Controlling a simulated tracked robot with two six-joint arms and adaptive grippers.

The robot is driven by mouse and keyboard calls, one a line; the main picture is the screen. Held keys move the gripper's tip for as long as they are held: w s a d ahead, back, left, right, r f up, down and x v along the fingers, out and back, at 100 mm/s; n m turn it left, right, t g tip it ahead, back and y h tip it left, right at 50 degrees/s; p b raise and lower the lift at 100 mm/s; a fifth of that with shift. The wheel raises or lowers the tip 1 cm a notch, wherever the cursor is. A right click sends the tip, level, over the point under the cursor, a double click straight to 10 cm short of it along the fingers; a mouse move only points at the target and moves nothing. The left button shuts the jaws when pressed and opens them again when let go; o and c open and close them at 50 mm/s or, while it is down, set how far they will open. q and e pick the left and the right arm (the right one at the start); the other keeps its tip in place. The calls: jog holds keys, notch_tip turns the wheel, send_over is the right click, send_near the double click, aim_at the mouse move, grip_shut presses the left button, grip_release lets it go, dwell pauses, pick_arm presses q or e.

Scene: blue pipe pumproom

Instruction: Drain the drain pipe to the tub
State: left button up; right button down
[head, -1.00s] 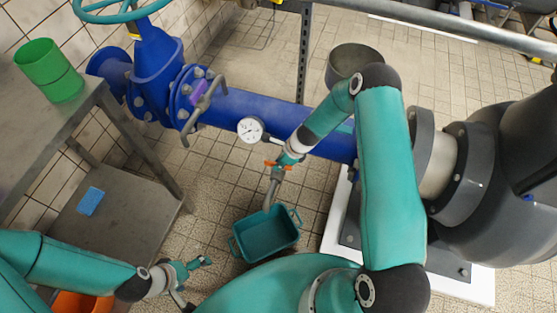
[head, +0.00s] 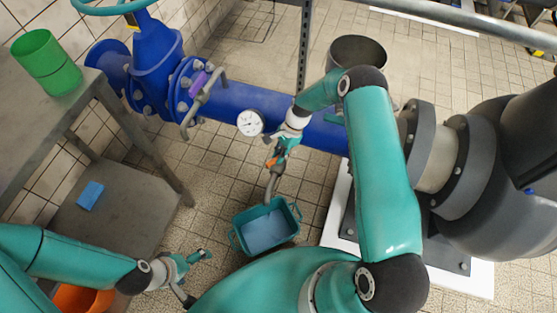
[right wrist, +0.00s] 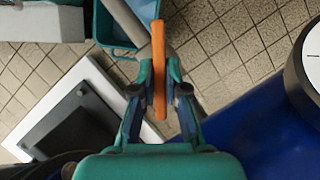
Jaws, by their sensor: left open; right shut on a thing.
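The drain pipe (head: 271,187) hangs below the blue pipe (head: 235,102), its outlet above the teal tub (head: 236,241). Pale blue liquid (head: 266,231) covers the tub's floor. An orange lever handle (head: 271,162) is on the drain pipe; it also shows in the right wrist view (right wrist: 158,45), lined up roughly along the pipe. My right gripper (head: 277,153) is shut on this handle, with a finger on each side in the right wrist view (right wrist: 160,90). My left gripper (head: 195,269) is open and empty, low at the left of the tub.
A metal table (head: 60,125) with a green cup (head: 46,62) stands left. An orange bucket (head: 83,299) is low left. A grey pump (head: 500,190) stands right.

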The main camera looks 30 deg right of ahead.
jog(key=n+b, duration=0.1)
jog(key=n+g+b, duration=0.1)
jog(key=n+b, duration=0.1)
jog(key=shift+f+n, duration=0.25)
jog(key=shift+n, duration=0.05)
jog(key=shift+a+r+n+g+h+b, duration=0.1)
jog(key=shift+n+g+h+b, duration=0.25)
jog(key=shift+n+b, duration=0.5)
jog(key=shift+r+n+g+h+b, duration=0.15)
jog(key=shift+n+g+b, duration=0.4)
jog(key=shift+n, duration=0.4)
jog(key=c, duration=1.2)
grip_release()
jog(key=shift+w, duration=0.1)
jog(key=shift+r, duration=0.15)
jog(key=shift+w+r, duration=0.15)
jog(key=shift+r, duration=0.15)
jog(key=v, duration=1.1)
